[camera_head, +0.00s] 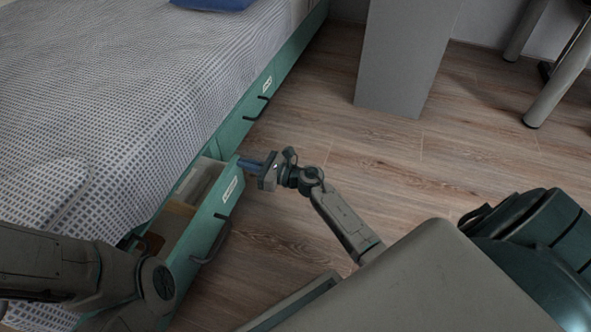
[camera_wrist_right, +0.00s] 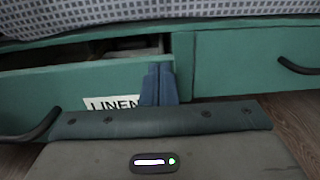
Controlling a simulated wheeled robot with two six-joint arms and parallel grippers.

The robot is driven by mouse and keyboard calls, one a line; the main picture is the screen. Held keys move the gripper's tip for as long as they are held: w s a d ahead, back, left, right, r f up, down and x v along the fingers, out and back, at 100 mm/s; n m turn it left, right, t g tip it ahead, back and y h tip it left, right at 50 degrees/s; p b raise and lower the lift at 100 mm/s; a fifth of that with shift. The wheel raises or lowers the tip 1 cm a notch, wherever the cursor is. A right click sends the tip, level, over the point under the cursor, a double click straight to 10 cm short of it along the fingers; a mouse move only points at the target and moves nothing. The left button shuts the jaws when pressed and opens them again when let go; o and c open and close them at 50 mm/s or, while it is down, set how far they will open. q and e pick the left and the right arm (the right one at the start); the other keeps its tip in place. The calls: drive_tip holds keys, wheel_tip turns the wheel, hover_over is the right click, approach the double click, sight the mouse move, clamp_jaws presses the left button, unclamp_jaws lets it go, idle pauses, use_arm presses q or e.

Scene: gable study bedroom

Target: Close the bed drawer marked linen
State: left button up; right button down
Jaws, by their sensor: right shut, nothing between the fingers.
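The linen drawer (camera_head: 208,222) is a green bed drawer standing open, pulled out from the bed. Its front carries a white label (camera_head: 230,188) and a dark bar handle (camera_head: 217,243). In the right wrist view the label (camera_wrist_right: 110,103) reads LINEN, its right end hidden by my fingers. My right gripper (camera_head: 243,163) is shut and empty, its blue fingers at the far end of the drawer front. In the wrist view the fingers (camera_wrist_right: 158,84) overlap the front's right end; I cannot tell whether they touch it. My left gripper is out of view.
A second green drawer (camera_head: 258,104) with a label and handle sits flush in the bed beyond. Pale contents and a tan piece (camera_head: 181,208) show inside the open drawer. A grey panel (camera_head: 402,55) stands on the floor. The wooden floor (camera_head: 300,125) is clear between.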

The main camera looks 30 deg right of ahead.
sight(232, 160)
drive_tip(key=x, duration=0.6)
drive_tip(key=shift+w+a, duration=0.2)
drive_tip(key=shift+w, duration=0.05)
